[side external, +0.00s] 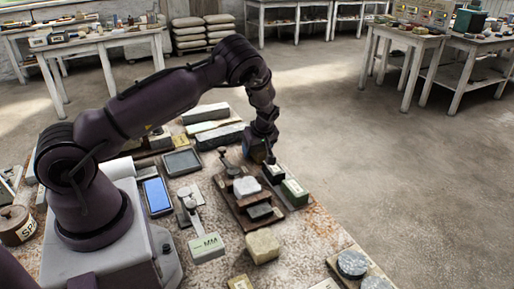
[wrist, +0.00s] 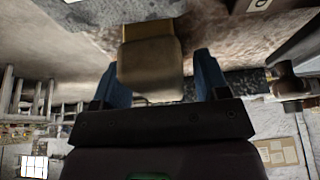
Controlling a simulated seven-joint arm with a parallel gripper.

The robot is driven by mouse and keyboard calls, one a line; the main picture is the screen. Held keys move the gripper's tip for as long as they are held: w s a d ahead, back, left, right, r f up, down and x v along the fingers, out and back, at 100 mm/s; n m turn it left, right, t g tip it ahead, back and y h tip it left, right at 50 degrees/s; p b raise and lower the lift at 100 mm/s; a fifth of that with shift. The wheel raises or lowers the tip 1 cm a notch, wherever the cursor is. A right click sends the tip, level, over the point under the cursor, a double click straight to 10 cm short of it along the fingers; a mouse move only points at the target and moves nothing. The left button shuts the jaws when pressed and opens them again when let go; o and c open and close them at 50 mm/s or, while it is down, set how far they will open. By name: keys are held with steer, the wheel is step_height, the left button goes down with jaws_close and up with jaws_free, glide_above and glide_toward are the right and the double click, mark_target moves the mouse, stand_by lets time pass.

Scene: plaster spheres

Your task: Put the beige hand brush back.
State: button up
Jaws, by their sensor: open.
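My gripper (side external: 262,150) is over the far end of a stepped brown wooden rack (side external: 228,196) in the side external view, pointing down. In the wrist view my gripper (wrist: 158,70) has its two blue fingers apart. A tan-brown blocky thing (wrist: 150,62) shows between them; it may be the beige hand brush, but I cannot tell for sure. Whether the fingers touch it is unclear. In the side view the arm's end hides what is directly at the fingers. A beige block (side external: 262,246) lies on the table in front of the rack.
The rack carries a white lump (side external: 246,187) and dark blocks (side external: 259,212). A green-and-white box (side external: 294,193) stands at its right. A blue-filled tray (side external: 157,196), a grey tray (side external: 182,162) and a labelled box (side external: 206,247) lie left. Round discs (side external: 352,263) are at the front right.

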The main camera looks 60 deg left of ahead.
steer(key=s+d+r+m+t+h, duration=0.1)
steer(key=s+d+r+m, duration=0.2)
steer(key=d+r, duration=0.45)
steer(key=s+d+r+m+t+h, duration=0.1)
steer(key=s+d+r+m+h, duration=0.2)
steer(key=r, duration=0.8)
steer(key=s+d+r+m+t, duration=0.1)
steer(key=s+d+r+m, duration=0.15)
steer(key=d+r, duration=0.6)
steer(key=s+d+r+m+t, duration=0.1)
steer(key=s+d+r+m, duration=0.2)
steer(key=s, duration=0.5)
steer(key=s+d+r+m+t, duration=0.1)
steer(key=s+d+r+m, duration=0.2)
steer(key=s+m, duration=0.3)
steer(key=shift+s+d+r+t+h, duration=0.35)
steer(key=shift+s+d, duration=0.2)
steer(key=shift+s, duration=0.3)
steer(key=shift+r+m, duration=0.1)
steer(key=shift+m, duration=0.15)
